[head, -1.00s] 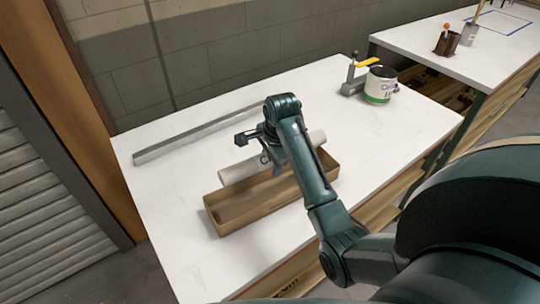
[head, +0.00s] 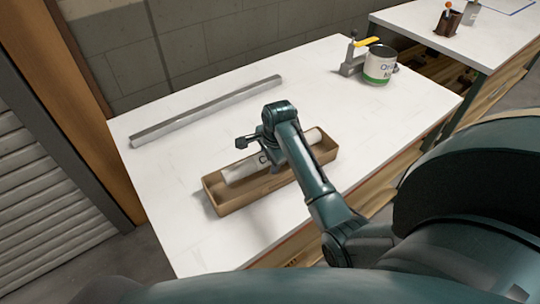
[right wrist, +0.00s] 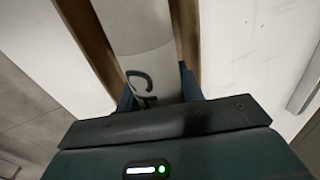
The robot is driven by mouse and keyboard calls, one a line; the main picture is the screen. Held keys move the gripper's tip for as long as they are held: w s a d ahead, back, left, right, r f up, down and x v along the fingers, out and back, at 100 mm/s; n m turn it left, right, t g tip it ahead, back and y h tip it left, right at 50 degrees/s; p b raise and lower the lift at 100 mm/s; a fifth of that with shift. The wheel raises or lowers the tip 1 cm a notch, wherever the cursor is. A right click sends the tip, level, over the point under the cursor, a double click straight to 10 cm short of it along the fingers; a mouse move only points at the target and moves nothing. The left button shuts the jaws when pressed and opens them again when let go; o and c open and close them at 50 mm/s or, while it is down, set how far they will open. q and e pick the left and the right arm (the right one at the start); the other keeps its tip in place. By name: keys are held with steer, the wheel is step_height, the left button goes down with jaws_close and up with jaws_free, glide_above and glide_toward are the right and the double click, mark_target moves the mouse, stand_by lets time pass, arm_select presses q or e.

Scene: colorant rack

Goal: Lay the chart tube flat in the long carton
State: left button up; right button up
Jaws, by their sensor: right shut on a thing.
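The white chart tube (head: 243,171) lies lengthwise along the long brown carton (head: 250,198), between its long walls in the head view. Both its ends show, and it looks roughly level. I cannot tell whether it touches the carton floor. My right gripper (head: 266,157) is over the middle of the carton and shut on the tube. In the right wrist view the gripper's fingers (right wrist: 157,92) stand on either side of the tube (right wrist: 140,28), with carton walls (right wrist: 187,42) beyond it. My arm hides the tube's middle. My left gripper is not in view.
A long grey metal bar (head: 208,111) lies behind the carton. A can with a green band (head: 380,66) stands by a yellow-handled clamp (head: 355,58) at the back right. The white tabletop (head: 150,190) is clear around the carton. A second table (head: 430,30) stands further right.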

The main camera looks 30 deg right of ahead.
steer(key=shift+f, duration=0.1)
steer(key=o, duration=1.2)
steer(key=shift+c, duration=0.2)
